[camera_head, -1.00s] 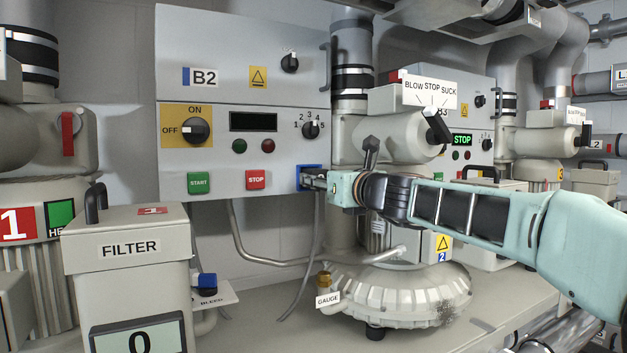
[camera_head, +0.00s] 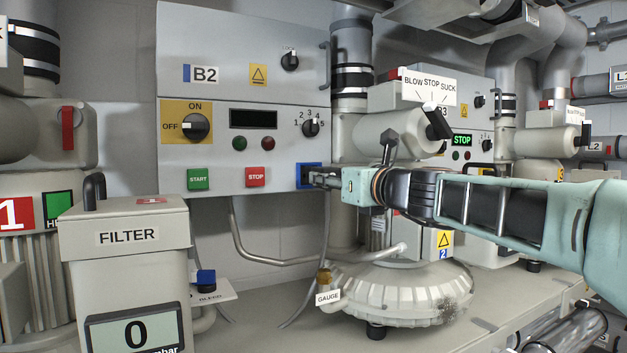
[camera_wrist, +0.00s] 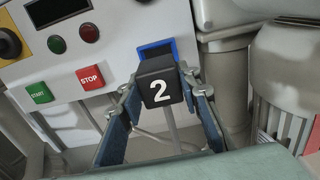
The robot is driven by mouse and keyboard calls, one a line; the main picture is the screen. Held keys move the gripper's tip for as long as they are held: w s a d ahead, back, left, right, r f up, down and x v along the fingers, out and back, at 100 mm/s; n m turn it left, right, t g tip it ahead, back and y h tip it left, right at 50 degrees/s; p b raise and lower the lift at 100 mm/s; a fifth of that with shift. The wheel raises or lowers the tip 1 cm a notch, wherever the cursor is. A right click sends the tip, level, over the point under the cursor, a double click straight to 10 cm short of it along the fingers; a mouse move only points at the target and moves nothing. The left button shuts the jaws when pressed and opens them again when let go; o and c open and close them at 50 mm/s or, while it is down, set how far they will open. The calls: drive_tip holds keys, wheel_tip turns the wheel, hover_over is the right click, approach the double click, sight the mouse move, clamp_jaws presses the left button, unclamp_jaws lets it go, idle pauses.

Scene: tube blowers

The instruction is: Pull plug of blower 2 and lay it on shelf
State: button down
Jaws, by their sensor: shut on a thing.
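The plug (camera_wrist: 160,85) is a black block marked with a white 2. In the wrist view it sits between the two fingers of my gripper (camera_wrist: 158,100), which are shut on it. Behind it is the blue-framed socket (camera_wrist: 153,50) on the B2 panel. The socket also shows in the head view (camera_head: 309,175), at the panel's lower right corner. In the head view my gripper (camera_head: 322,179) is just right of the socket, and its fingers hide most of the plug. I cannot tell whether the plug's inner end is still inside the socket.
The B2 panel (camera_head: 215,158) carries START and STOP buttons and a dark display. Below stands the blower (camera_head: 400,292) with a GAUGE tag on the shelf (camera_head: 270,320). A FILTER box (camera_head: 125,237) stands at left. Bare shelf shows between box and blower.

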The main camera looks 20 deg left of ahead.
drive_tip(key=shift+s+d, duration=0.3)
drive_tip(key=shift+d, duration=0.1)
